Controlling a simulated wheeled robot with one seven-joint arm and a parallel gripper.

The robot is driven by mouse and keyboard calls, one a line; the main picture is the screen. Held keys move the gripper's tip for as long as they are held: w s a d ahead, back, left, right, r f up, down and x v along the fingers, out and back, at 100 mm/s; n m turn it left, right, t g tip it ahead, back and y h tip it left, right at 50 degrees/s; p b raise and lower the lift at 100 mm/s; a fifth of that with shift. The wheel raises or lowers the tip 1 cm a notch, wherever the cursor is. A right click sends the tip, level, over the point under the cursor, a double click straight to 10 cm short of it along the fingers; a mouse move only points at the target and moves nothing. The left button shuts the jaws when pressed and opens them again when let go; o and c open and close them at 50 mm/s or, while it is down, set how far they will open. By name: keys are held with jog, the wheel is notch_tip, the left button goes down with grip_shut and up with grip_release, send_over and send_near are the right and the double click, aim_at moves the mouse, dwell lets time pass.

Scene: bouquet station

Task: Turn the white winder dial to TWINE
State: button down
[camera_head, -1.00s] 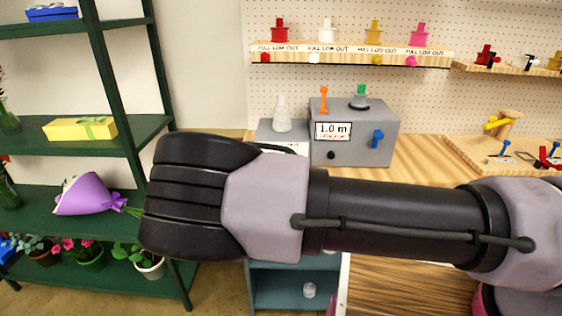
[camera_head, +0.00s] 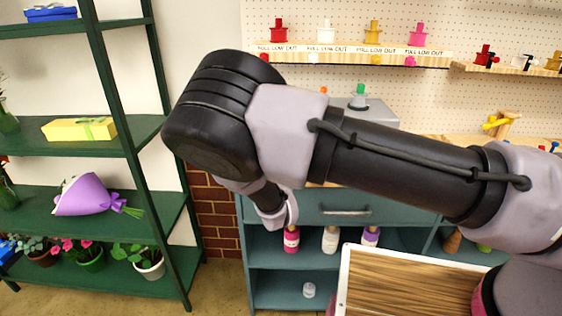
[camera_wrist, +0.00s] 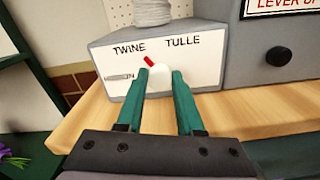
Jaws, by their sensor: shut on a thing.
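The white winder dial (camera_wrist: 160,69) is on the front face of the light grey winder (camera_wrist: 95,62) in the wrist view. Its red pointer (camera_wrist: 149,61) slants up and left, with its tip just below the right end of the word TWINE. TULLE is printed to the right, and a third label at the lower left is partly hidden and ends in ON. My gripper (camera_wrist: 162,76) has its green fingers shut on the dial, one on each side. In the head view my arm hides the gripper, the dial and the winder.
A grey machine (camera_wrist: 270,55) with a black knob (camera_wrist: 277,56) stands close to the right of the winder. Both stand on a wooden counter (camera_wrist: 225,115). Green shelves (camera_head: 135,129) stand left in the head view. A wood-topped tray (camera_head: 405,290) lies low in front.

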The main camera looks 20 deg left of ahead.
dwell(0.3)
jog(key=c, duration=0.5)
grip_release()
jog(key=shift+c, duration=0.2)
jog(key=v, duration=1)
jog(key=shift+s, duration=0.4)
jog(key=shift+d, duration=0.1)
